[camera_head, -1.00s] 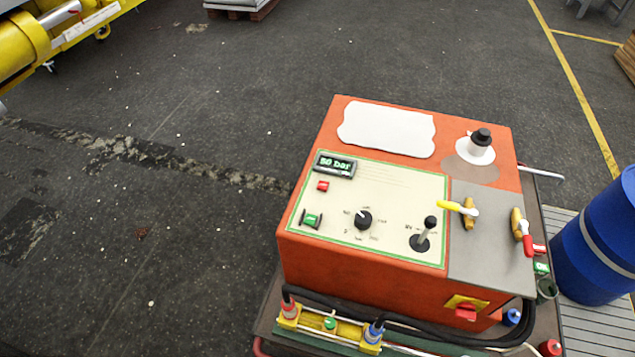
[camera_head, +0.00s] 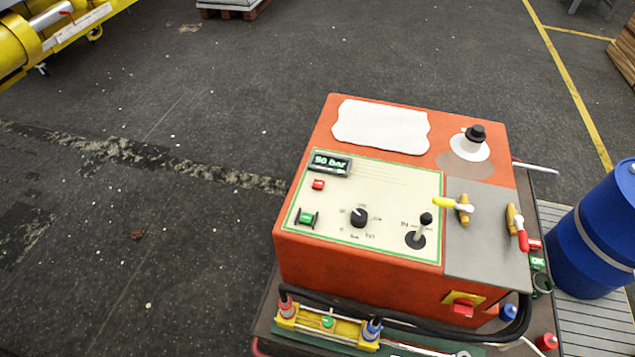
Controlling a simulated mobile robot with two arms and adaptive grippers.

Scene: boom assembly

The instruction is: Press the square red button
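The square red button (camera_head: 318,184) sits on the cream control panel (camera_head: 385,185) of an orange machine (camera_head: 350,265), just below a small display (camera_head: 330,163) that reads about 50 bar. A green button (camera_head: 307,218) in a dark bracket is below it. A black rotary knob (camera_head: 358,216) and a black joystick (camera_head: 418,232) are further right on the panel. Another red control (camera_head: 463,308) on a yellow plate is on the machine's front face. Neither of my grippers is in view.
Valve levers with yellow (camera_head: 444,203) and red (camera_head: 523,240) handles stand on the grey plate at right. Black hoses and a yellow manifold (camera_head: 345,328) run along the front. A blue barrel (camera_head: 595,235) stands at right. The floor left of the machine is clear.

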